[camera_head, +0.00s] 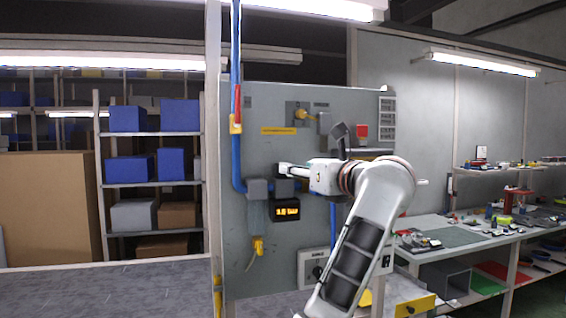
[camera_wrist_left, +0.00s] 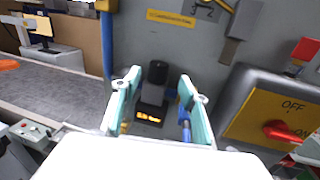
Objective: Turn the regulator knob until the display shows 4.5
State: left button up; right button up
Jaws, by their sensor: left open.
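The regulator knob (camera_wrist_left: 158,72) is a black cylinder on a dark block on the grey panel. In the left wrist view it shows between the two teal fingers of my left gripper (camera_wrist_left: 160,80), with gaps on both sides. My left gripper (camera_head: 284,170) is open at the panel in the head view and hides the knob there. The display (camera_head: 287,211) below glows orange; it seems to read about 1.6 bar, but the digits are blurred. The display also shows in the left wrist view (camera_wrist_left: 149,117), unreadable. My right gripper is out of view.
A blue pipe (camera_head: 236,150) runs down the panel's left side. A yellow switch plate with a red handle (camera_wrist_left: 280,129) is right of my gripper in the wrist view. A cluttered workbench (camera_head: 450,237) stands at the right, shelves with blue boxes (camera_head: 128,168) at the left.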

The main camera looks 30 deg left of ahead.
pick_arm(q)
jog(key=p+x, duration=0.1)
jog(key=x, duration=0.6)
jog(key=shift+a+f, duration=0.1)
jog(key=shift+a, duration=0.05)
jog(key=c, duration=1.1)
